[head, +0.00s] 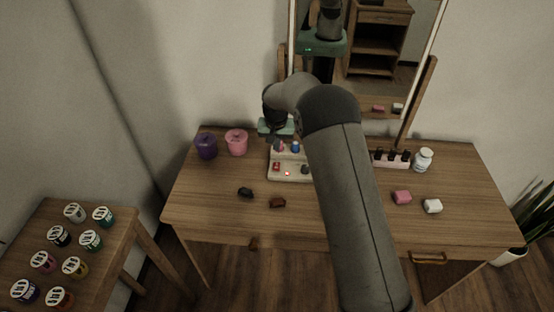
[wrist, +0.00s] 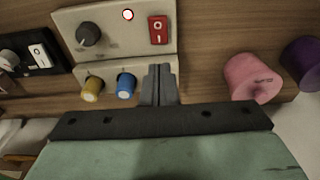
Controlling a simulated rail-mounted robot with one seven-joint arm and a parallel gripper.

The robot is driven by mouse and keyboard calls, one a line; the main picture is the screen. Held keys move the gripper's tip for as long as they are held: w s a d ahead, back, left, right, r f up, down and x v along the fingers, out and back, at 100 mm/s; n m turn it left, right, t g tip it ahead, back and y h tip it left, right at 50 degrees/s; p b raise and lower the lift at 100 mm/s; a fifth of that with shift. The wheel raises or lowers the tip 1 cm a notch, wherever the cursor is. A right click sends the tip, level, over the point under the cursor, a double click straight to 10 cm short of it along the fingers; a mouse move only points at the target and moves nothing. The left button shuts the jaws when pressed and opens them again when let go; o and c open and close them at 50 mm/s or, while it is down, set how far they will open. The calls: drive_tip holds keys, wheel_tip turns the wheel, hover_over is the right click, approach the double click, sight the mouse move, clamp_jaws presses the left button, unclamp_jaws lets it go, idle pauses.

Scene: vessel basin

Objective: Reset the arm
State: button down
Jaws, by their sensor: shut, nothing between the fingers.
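My gripper shows in the wrist view (wrist: 160,85), its two dark fingers together with nothing between them. In the head view it is mostly hidden by my arm; its green body (head: 273,127) shows at the back of the wooden table (head: 225,205). In the wrist view the fingers point at a beige control panel (wrist: 112,38) and overlap its lower edge. Whether they touch it cannot be told. The panel has a dark knob (wrist: 88,34), a red rocker switch (wrist: 158,30) and a lit lamp (wrist: 128,14). A yellow (wrist: 92,88) and a blue piece (wrist: 126,87) sit beside the fingers.
A purple pot (head: 206,146) and a pink pot (head: 236,142) stand left of the panel. A mirror (head: 375,60) rises behind. A side table (head: 110,225) holds several jars.

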drive_tip(key=s+d+r, duration=0.7)
drive_tip(key=s+r, duration=0.1)
drive_tip(key=s, duration=0.2)
drive_tip(key=s+d+r, duration=0.7)
drive_tip(key=s+r, duration=0.1)
drive_tip(key=s, duration=0.1)
drive_tip(key=s+d, duration=0.2)
drive_tip(key=s, duration=0.9)
drive_tip(key=s+d+g, duration=0.1)
drive_tip(key=s+d, duration=0.2)
drive_tip(key=s, duration=0.9)
drive_tip(key=shift+d+f, duration=0.15)
drive_tip(key=shift+d, duration=0.1)
drive_tip(key=c, duration=2.1)
unclamp_jaws()
drive_tip(key=shift+c, duration=0.2)
